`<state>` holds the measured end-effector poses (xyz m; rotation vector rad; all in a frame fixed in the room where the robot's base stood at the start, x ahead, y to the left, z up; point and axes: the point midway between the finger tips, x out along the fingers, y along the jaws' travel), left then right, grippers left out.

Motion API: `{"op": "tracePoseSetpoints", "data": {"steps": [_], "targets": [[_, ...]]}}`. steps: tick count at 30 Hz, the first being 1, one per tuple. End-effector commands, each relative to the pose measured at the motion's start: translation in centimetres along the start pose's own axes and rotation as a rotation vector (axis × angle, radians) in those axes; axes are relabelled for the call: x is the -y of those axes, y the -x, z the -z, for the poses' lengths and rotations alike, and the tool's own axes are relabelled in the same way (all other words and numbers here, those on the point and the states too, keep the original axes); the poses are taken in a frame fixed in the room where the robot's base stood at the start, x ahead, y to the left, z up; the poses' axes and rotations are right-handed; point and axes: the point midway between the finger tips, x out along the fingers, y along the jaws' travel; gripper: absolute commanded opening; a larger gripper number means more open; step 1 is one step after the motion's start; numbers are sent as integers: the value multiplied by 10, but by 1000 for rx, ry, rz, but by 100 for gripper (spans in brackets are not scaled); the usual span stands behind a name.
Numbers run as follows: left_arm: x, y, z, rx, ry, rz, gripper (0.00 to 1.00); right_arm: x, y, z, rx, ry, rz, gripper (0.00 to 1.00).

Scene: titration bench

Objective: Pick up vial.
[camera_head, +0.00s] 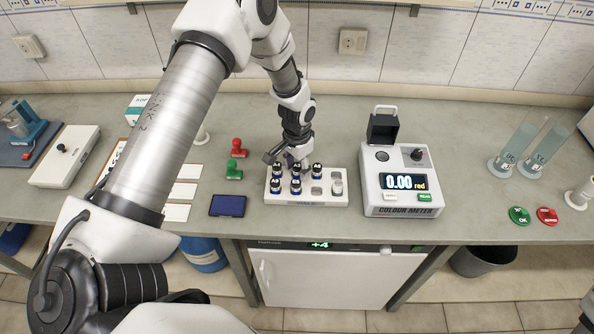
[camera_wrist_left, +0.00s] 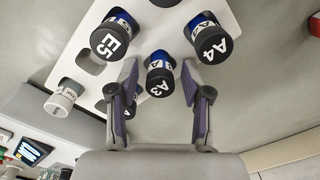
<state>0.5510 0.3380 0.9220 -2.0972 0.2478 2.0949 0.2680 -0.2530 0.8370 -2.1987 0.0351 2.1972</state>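The white rack (camera_head: 325,202) on the bench holds several dark-capped vials with blue labels. In the left wrist view, the vial marked A3 (camera_wrist_left: 160,82) stands between the two fingers of my left gripper (camera_wrist_left: 160,92). The fingers are open, with a gap on each side of the cap. In the head view, my left gripper (camera_head: 294,160) is over the rack's back row and partly hides the vials there. The task does not say which vial is meant.
A white-capped vial (camera_head: 337,187) sits at the rack's right end. The colour meter (camera_head: 402,183), reading 0.00 red with its lid up, stands right of the rack. Red (camera_head: 238,147) and green (camera_head: 234,170) stamps and a dark blue pad (camera_head: 228,206) lie left.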

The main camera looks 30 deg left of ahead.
Motion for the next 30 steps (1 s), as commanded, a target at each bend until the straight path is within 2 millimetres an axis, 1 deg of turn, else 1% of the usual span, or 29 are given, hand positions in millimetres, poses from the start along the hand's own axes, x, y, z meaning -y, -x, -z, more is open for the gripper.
{"op": "tracePoseSetpoints", "data": {"steps": [1,3,13,17,20,23,27,30], "targets": [[0,0,0,0,0,0,21,0,0,0,0,0,0,79],[0,0,0,0,0,0,1,0,0,0,0,0,0,79],[0,0,0,0,1,0,0,0,-1,0,0,0,0,79],[0,7,0,-1,0,0,0,0,-4,0,0,0,0,79],[0,21,1,-3,1,0,0,0,-9,0,0,0,0,79],[0,39,1,-4,2,0,0,0,-15,0,0,0,0,79],[0,70,1,-5,2,0,0,0,-24,0,0,0,0,79],[0,89,0,-3,1,0,0,0,-28,0,0,0,0,79]]}}
